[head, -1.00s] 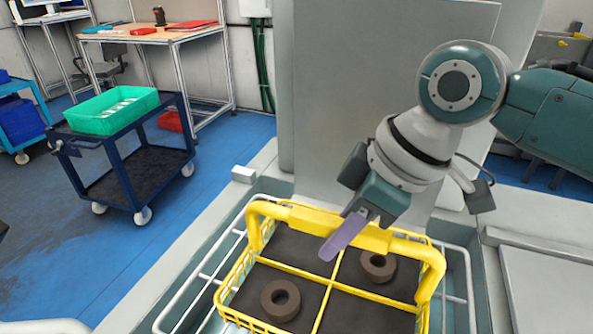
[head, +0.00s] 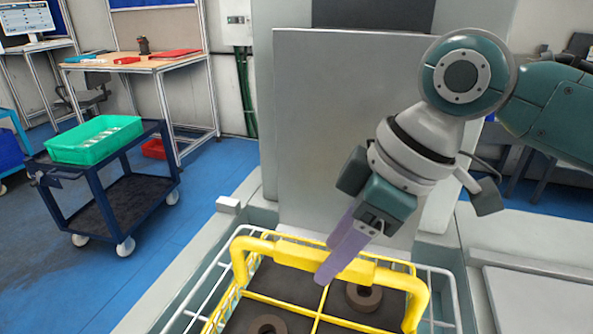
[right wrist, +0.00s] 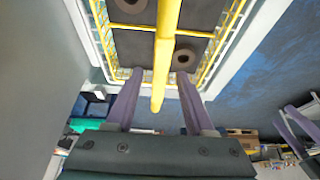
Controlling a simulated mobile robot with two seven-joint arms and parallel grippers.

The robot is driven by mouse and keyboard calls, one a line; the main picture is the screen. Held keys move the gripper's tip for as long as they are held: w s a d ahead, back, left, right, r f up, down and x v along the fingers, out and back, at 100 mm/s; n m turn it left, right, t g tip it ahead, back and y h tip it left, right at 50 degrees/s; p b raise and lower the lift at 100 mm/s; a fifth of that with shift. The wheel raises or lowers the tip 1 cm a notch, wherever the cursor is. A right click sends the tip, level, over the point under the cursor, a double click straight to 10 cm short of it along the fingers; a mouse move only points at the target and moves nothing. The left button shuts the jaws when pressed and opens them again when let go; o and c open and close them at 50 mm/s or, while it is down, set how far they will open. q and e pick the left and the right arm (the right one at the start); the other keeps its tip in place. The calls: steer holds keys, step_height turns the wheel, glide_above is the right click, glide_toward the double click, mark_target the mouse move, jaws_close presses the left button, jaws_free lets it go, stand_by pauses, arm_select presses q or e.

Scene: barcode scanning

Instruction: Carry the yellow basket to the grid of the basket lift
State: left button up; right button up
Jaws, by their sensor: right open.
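The yellow basket (head: 384,277) sits inside the white wire grid of the basket lift (head: 453,290), at the bottom of the head view. It holds dark ring-shaped parts (head: 364,297) on dark pads. My right gripper (head: 334,260) is at the middle of the basket's raised handle, its purple fingers apart. In the right wrist view, the handle bar (right wrist: 165,60) runs between the two open fingers (right wrist: 160,78), with visible gaps on both sides. Purple fingers, seemingly my left gripper (right wrist: 297,122), show at the right edge of that view; their opening is unclear.
A grey upright panel (head: 345,130) stands right behind the basket. A blue cart (head: 125,200) with a green crate (head: 95,139) stands at the left, before a workbench (head: 140,62). Blue floor is clear between cart and lift.

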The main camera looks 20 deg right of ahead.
steer(key=v, duration=0.8)
steer(key=shift+p, duration=0.3)
steer(key=s+a+f+m, duration=0.35)
steer(key=s+f, duration=0.25)
steer(key=s, duration=0.2)
steer(key=s+d+f+m+t+h, duration=0.1)
steer(key=s+d+f+m+h, duration=0.2)
steer(key=s, duration=0.7)
steer(key=d+m, duration=0.2)
steer(key=d, duration=0.1)
steer(key=shift+d+m+h, duration=0.3)
steer(key=shift+m, duration=0.05)
steer(key=shift+a, duration=0.1)
